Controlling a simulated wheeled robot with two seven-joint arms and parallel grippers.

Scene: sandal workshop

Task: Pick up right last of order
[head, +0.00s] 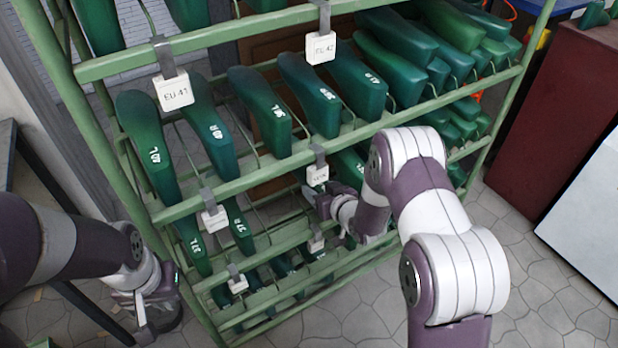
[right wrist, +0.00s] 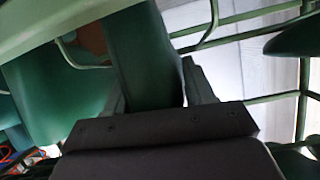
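Dark green shoe lasts with white markings, such as one (head: 262,108), hang in rows on a green rack (head: 240,180). My right gripper (head: 318,203) reaches into a lower tier, just below a small white tag (head: 317,174). In the right wrist view, a dark green last (right wrist: 145,58) stands between the two fingers of this gripper (right wrist: 158,95) and fills most of the gap. Whether the fingers press on it, and its marking, cannot be made out. My left gripper (head: 146,312) is low at the left, beside the rack, away from the lasts; its fingers are unclear.
White tags EU 41 (head: 174,92) and EU 42 (head: 320,47) hang from the upper rail. Rack rails and wire dividers closely surround my right gripper. A dark table frame (head: 30,150) stands at the left. A dark red cabinet (head: 560,110) stands at the right, with open stone floor before it.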

